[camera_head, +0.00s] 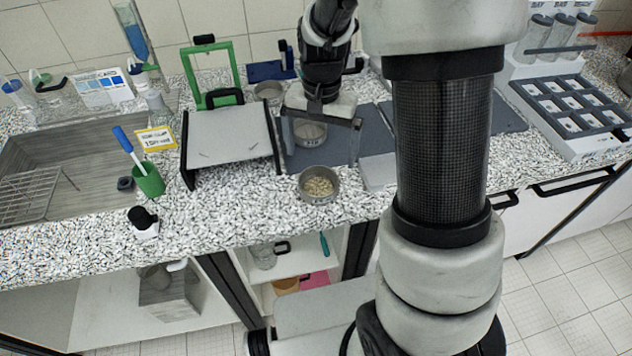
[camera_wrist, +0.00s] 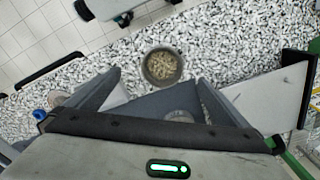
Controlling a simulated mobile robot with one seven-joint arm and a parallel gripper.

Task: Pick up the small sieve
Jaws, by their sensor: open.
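The small sieve (camera_head: 309,134) is a short round metal cup with a dark label on its front, standing on the dark grey mat on the counter. My gripper (camera_head: 321,148) is open above it, and in the head view one finger appears on each side of it. I cannot tell whether the fingers touch it. In the wrist view only part of the sieve (camera_wrist: 180,116) shows, between the spread fingers of my gripper (camera_wrist: 157,84) and partly hidden by the gripper body.
A metal bowl of pale pellets (camera_head: 319,197) stands at the counter's front edge. A sloped grey panel on black legs (camera_head: 230,138) is close on the left. Another metal cup (camera_head: 268,90) stands behind. A compartment tray (camera_head: 575,112) is far right.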

